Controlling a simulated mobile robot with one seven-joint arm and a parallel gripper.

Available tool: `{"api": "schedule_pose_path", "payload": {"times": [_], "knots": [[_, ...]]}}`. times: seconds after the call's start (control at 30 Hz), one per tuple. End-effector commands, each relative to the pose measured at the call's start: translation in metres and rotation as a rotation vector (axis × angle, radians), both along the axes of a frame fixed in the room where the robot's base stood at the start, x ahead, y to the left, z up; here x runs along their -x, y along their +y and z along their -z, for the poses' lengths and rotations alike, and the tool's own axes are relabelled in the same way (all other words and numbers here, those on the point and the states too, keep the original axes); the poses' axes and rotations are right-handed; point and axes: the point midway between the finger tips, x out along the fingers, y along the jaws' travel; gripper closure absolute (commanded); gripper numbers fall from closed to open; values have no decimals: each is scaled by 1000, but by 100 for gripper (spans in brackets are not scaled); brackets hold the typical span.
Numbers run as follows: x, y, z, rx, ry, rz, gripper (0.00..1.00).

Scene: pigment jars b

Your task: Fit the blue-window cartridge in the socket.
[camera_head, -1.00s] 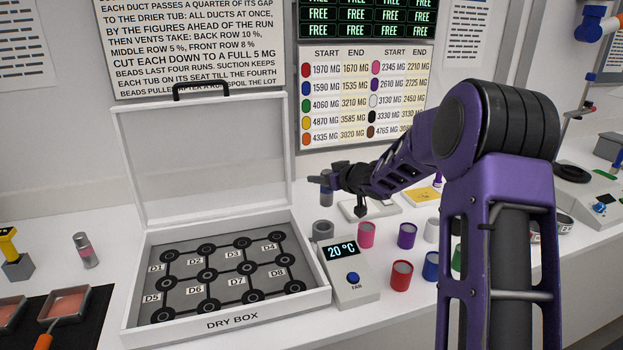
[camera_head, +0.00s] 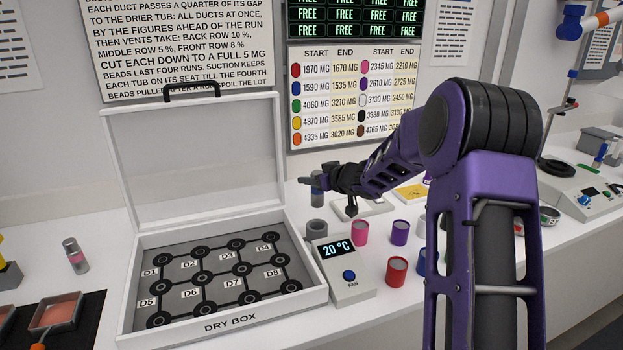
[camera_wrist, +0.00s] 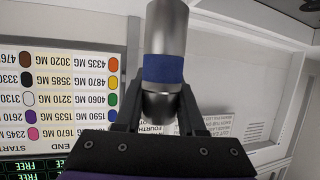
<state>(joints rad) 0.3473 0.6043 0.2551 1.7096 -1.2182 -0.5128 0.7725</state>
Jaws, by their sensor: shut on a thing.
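The blue-window cartridge, a silver cylinder with a blue band, is in my gripper (camera_head: 319,181); it shows small in the head view (camera_head: 317,198) and large in the wrist view (camera_wrist: 165,28). In the wrist view my gripper (camera_wrist: 162,101) has one finger on each side of its lower part in the picture. In the head view the cartridge looks upright. The grey round socket (camera_head: 316,229) stands on the bench just below it in the picture, beside the fan unit. A gap shows between them; I cannot tell how exactly they line up.
The open dry box (camera_head: 220,315) is to the left, its clear lid raised. The fan unit (camera_head: 343,284) stands in front of the socket. Pink (camera_head: 361,233), purple (camera_head: 400,233) and red (camera_head: 396,272) jars stand to the right. A pink-banded cartridge (camera_head: 75,256) stands far left.

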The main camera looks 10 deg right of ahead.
Motion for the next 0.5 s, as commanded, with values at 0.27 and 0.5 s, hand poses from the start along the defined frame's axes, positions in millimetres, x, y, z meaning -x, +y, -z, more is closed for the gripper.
{"api": "schedule_pose_path", "payload": {"times": [0.27,0.5], "knots": [[0,0,26,0,1,0,100],[0,0,48,0,1,0,100]]}}
